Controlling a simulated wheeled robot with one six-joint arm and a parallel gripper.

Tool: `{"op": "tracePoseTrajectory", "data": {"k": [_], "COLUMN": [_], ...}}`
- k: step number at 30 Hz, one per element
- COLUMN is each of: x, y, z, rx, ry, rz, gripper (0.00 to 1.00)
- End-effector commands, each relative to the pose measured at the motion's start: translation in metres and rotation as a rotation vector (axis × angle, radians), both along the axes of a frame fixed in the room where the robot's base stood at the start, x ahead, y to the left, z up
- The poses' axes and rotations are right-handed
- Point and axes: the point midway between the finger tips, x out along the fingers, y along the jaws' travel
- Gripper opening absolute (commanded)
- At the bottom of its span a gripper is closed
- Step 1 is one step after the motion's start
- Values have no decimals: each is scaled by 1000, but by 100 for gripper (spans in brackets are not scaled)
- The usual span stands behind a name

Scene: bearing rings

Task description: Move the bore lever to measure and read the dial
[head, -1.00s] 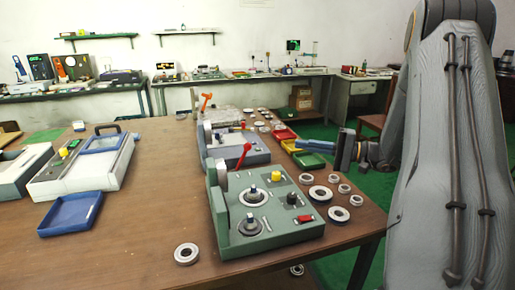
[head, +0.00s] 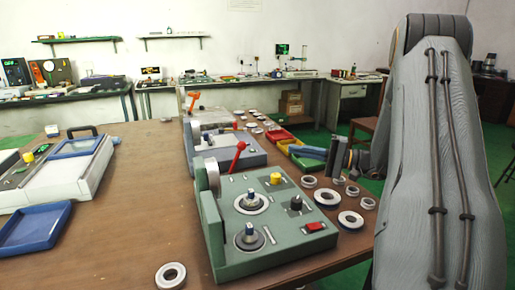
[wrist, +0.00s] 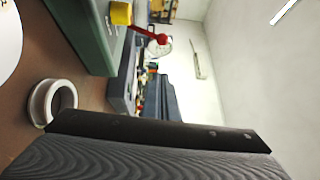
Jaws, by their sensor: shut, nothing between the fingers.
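The green gauge fixture (head: 283,237) stands on the wooden table. Its red lever (head: 238,156) tilts up to the right from its rear left part. A pale round dial housing (head: 213,172) stands on its left side, seen edge-on, so no reading shows. Two metal posts with rings, a yellow knob (head: 276,179), a black knob (head: 296,203) and a red button (head: 315,227) are on top. My gripper (head: 308,153) is shut and empty, behind and right of the fixture, apart from the lever. The wrist view shows the red lever (wrist: 161,39) and yellow knob (wrist: 121,14).
Several bearing rings (head: 350,219) lie right of the fixture; one ring (head: 171,275) lies at the front left. A grey-blue fixture (head: 235,152) stands behind. Coloured bins (head: 279,136) are near my gripper. A blue tray (head: 35,229) is left, with bare table between.

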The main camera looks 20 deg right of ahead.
Motion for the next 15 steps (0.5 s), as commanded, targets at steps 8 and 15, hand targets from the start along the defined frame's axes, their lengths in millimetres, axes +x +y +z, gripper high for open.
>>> {"op": "tracePoseTrajectory", "data": {"k": [8,15], "x": [8,33], "y": [12,47], "z": [1,5], "rx": [1,1], "ry": [0,0], "rz": [3,4], "gripper": [0,0]}}
